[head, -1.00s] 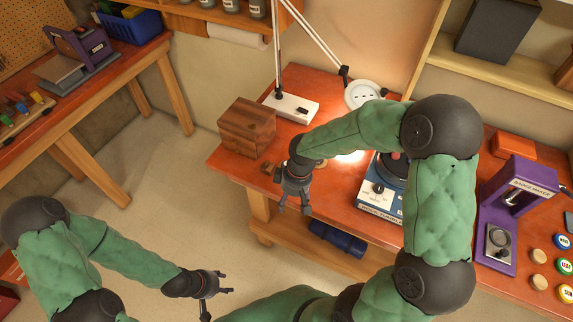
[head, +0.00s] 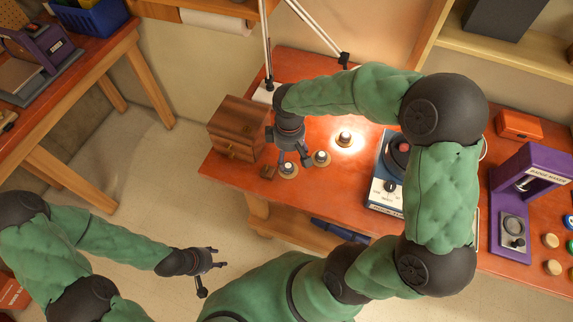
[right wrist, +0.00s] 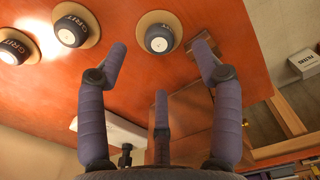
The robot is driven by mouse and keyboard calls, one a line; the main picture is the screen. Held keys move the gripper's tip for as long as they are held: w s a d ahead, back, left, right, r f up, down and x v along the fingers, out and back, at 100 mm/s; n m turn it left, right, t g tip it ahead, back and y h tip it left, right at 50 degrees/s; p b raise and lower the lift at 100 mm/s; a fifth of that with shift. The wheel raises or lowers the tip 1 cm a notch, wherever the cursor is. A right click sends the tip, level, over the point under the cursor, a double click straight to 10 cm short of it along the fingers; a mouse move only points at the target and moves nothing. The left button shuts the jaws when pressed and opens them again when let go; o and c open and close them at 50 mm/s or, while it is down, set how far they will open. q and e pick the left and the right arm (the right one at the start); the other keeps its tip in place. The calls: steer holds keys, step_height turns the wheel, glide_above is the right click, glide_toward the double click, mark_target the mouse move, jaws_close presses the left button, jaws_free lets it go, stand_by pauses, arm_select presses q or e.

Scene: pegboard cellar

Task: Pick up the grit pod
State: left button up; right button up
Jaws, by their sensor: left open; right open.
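Three small round grit pods with dark bodies and pale caps sit on tan discs on the red-brown bench: a near one (head: 288,169), a middle one (head: 321,158) and one under the lamp's glow (head: 344,138). My right gripper (head: 293,161) is open, pointing down above the bench at the near pod. In the right wrist view its fingers (right wrist: 161,62) are spread and empty. One pod (right wrist: 159,39) lies ahead between the fingertips; two more (right wrist: 71,31) (right wrist: 13,48) lie to the left, "GRIT" on their sides. My left gripper (head: 213,270) is open, empty, over the floor.
A wooden drawer box (head: 237,128) stands left of the pods, with a small brown block (head: 268,172) before it. A blue-and-white machine (head: 385,188) stands to the right, then a purple badge maker (head: 530,190). The lamp arm (head: 309,32) rises behind.

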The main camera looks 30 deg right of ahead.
mark_target(288, 166)
steer(key=f, duration=0.2)
steer(key=f+b, duration=0.1)
steer(key=f, duration=0.4)
steer(key=shift+w+f+b, duration=0.1)
steer(key=shift+w+b, duration=0.2)
steer(key=c, duration=1.2)
